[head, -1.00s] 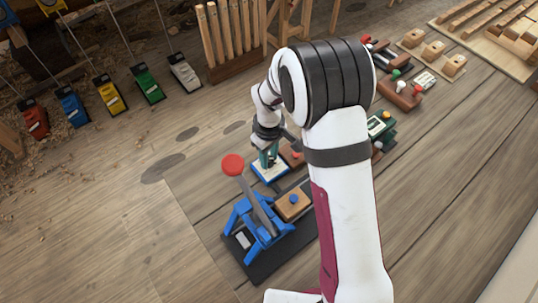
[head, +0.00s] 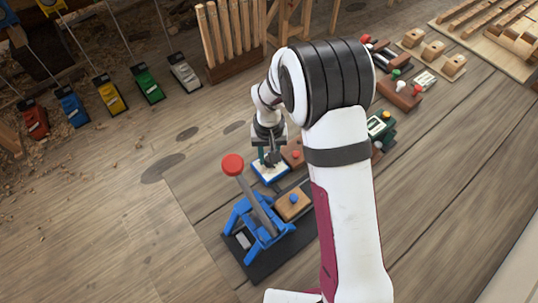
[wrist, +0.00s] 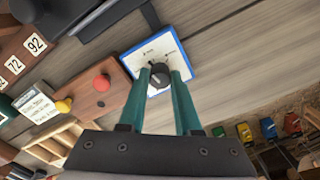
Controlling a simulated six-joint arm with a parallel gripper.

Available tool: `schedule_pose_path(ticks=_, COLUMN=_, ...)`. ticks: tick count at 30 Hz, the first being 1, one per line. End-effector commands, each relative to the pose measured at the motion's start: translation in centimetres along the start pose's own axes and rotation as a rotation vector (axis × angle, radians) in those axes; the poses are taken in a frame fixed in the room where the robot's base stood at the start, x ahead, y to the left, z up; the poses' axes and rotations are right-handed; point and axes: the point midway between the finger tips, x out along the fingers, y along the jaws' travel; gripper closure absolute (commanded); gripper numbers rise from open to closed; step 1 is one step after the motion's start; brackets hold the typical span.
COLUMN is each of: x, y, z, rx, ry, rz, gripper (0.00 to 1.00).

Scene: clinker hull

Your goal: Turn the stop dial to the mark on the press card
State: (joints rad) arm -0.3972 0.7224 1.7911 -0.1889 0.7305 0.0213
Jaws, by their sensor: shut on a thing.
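The stop dial (wrist: 160,75) is a dark round knob on a white plate with a blue border (wrist: 179,52). My gripper (wrist: 160,79) has two teal fingers, one on each side of the knob, and is shut on it. In the head view my gripper (head: 271,162) points down at the same plate (head: 265,175), partly covering it. Small marks and text ring the dial, too small to read. A white card with printed lines (wrist: 36,105) lies left in the wrist view; I cannot tell whether it is the press card.
A blue press (head: 262,232) with a red-balled lever (head: 232,164) stands in front of the plate. A wooden block with a red knob (wrist: 102,82) sits beside the plate. Colored blocks (head: 109,98) lie far left.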

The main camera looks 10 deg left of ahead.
Motion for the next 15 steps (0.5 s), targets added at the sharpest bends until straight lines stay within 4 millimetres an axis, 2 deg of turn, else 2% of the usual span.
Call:
schedule_pose_path(ticks=6, x=-0.14, y=-0.03, z=-0.07, rx=0.145, ry=0.002, rz=-0.001, gripper=1.00)
schedule_pose_path(ticks=15, x=-0.15, y=-0.02, z=-0.09, rx=0.261, ry=0.003, rz=-0.001, gripper=1.00)
